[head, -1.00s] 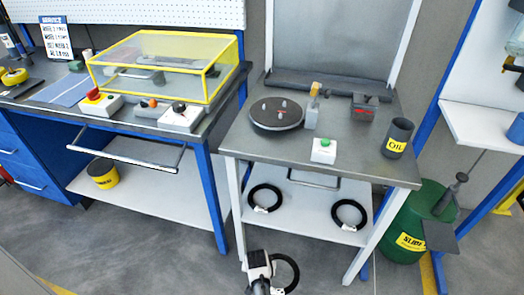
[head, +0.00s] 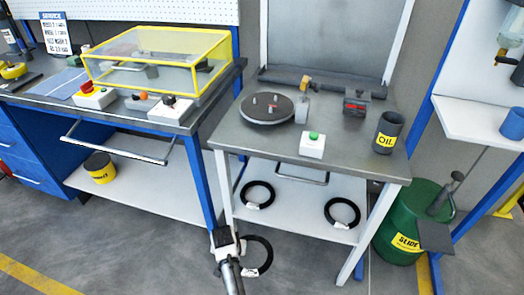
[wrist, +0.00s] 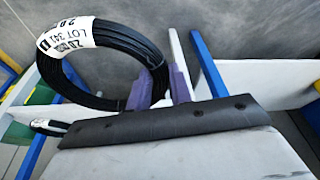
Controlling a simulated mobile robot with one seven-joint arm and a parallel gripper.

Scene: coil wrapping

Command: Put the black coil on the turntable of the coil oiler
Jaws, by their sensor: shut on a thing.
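The black coil (head: 270,250) with a white label hangs from my gripper (head: 226,240) in front of the lower shelf, below table height. In the wrist view, the purple fingers of my gripper (wrist: 160,88) are shut on one side of the coil (wrist: 150,62); its label reads LOT 341. The turntable (head: 258,119) is a dark round plate with small red marks, on the left of the grey coil oiler table (head: 235,138). It is bare of any coil. My gripper is below and to the left of it.
Two more black coils lie on the lower shelf (head: 300,202). A green-button box (head: 312,146), an orange-topped post (head: 303,103), a dark box (head: 356,103) and an OIL cup (head: 388,135) stand on the table. A blue-legged bench (head: 200,185) is on the left, a green drum (head: 400,225) on the right.

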